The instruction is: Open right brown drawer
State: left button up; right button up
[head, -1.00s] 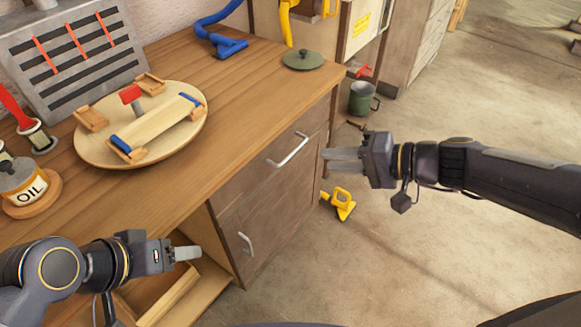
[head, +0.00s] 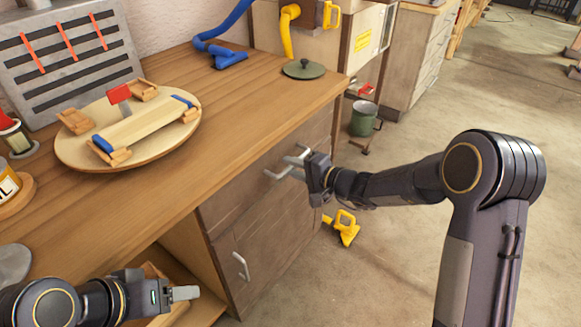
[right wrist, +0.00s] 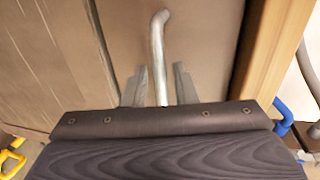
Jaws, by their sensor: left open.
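The right brown drawer (head: 235,203) is under the wooden worktop and looks shut, its front flush with the cabinet. Its metal bar handle (head: 276,175) also shows in the right wrist view (right wrist: 157,50). My right gripper (head: 293,163) is at this handle. In the right wrist view, my right gripper's fingers (right wrist: 160,88) stand apart on either side of the bar, with a gap on each side. My left gripper (head: 188,293) is open and empty, low at the left, in front of an open compartment.
A cupboard door with its own handle (head: 240,266) is below the drawer. A round board (head: 75,150) with wooden parts and a green lid (head: 304,69) lie on the worktop (head: 190,190). Floor at right is open.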

jog(key=shift+w+a+f, duration=0.1)
jog(key=shift+w+a, duration=0.15)
jog(key=shift+a, duration=0.2)
jog(key=shift+c, duration=0.5)
grip_shut()
